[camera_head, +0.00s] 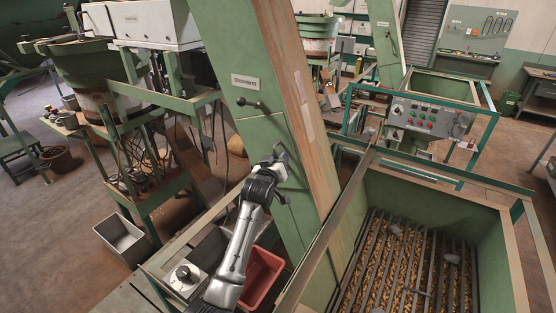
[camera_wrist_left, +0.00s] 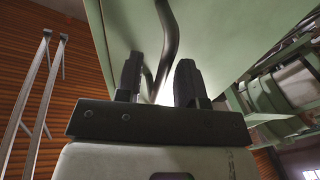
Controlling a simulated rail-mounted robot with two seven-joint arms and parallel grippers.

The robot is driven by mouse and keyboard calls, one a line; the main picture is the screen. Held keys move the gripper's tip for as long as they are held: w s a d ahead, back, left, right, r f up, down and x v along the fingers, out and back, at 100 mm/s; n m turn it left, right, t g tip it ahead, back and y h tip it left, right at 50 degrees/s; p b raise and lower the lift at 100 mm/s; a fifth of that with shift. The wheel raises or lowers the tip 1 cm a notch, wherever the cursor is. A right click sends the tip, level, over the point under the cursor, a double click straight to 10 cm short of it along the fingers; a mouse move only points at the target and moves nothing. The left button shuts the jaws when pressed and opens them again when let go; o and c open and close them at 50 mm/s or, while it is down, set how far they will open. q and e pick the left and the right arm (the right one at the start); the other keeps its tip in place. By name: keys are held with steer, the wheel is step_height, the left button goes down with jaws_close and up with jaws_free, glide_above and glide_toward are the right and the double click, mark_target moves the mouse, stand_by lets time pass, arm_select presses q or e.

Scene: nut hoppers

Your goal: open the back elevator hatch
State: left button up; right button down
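A tall green elevator column (camera_head: 262,55) with a label plate stands in the middle of the head view. Its face has a seam below a dark latch lever (camera_head: 248,103), with a green hatch panel (camera_head: 262,131) under it. My left gripper (camera_head: 279,158) is at the lower part of this panel, in front of a dark handle whose ends are partly hidden. In the left wrist view, my left gripper (camera_wrist_left: 160,82) has its fingers apart, and the curved dark handle bar (camera_wrist_left: 168,40) runs down between them. Contact cannot be told. My right gripper is not in view.
A second green elevator column (camera_head: 386,45) stands farther back. A green hopper (camera_head: 485,205) with a barred grate over nuts is at right. A red bin (camera_head: 262,276) lies below my left arm. A control panel (camera_head: 428,118) stands behind, and a grey bin (camera_head: 122,239) at left.

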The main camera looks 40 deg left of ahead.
arm_select(q)
steer(key=shift+c, duration=0.3)
jaws_close()
stand_by(0.3)
